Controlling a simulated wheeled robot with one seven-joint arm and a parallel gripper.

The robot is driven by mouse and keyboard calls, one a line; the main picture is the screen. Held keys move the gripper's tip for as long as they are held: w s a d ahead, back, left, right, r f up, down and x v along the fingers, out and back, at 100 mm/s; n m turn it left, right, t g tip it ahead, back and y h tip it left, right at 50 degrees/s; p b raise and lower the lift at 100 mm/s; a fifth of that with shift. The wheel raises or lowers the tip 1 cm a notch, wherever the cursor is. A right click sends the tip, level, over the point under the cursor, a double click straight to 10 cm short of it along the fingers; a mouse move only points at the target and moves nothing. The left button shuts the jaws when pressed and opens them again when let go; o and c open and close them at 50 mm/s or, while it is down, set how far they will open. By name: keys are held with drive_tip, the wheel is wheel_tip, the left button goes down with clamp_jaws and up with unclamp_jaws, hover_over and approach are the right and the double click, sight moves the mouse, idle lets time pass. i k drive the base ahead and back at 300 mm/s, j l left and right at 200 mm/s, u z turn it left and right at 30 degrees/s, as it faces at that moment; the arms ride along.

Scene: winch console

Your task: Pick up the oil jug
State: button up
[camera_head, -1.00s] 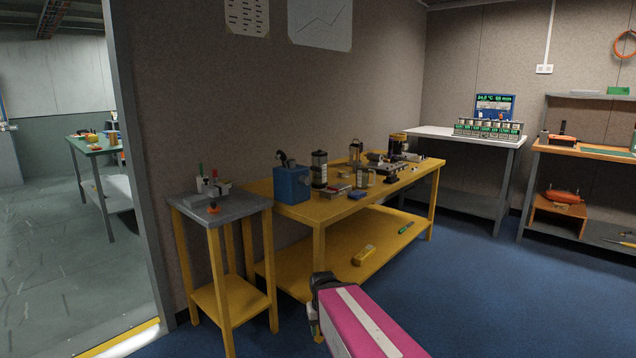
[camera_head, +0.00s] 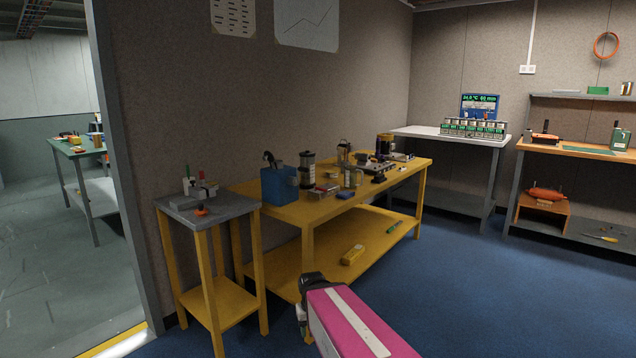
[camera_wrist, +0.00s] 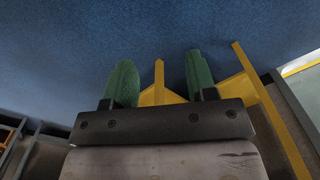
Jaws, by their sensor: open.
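A dark green jug-like container (camera_head: 620,137) stands upright at the right end of the orange-topped bench, near the right edge of the head view. It is small there, and I cannot be sure that it is the oil jug. My gripper (camera_wrist: 159,62) shows in the wrist view with two green fingers spread apart and nothing between them. It points toward the blue floor and a yellow table frame. The jug is not in the wrist view and is far from my gripper.
A yellow table (camera_head: 290,215) with a blue bin (camera_head: 279,187) and several parts stands ahead. A small grey-topped stand (camera_head: 225,208) is at its left. A white table (camera_head: 420,133) stands in the far corner. Blue floor (camera_head: 465,280) is clear toward the orange-topped bench (camera_head: 545,148).

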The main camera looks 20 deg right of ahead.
sight(350, 171)
drive_tip(key=i+l, duration=0.15)
drive_tip(key=l, duration=0.2)
drive_tip(key=i+l, duration=0.15)
drive_tip(key=l, duration=0.25)
drive_tip(key=i+l, duration=0.15)
drive_tip(key=l, duration=0.2)
drive_tip(key=i+l, duration=0.15)
drive_tip(key=l, duration=0.25)
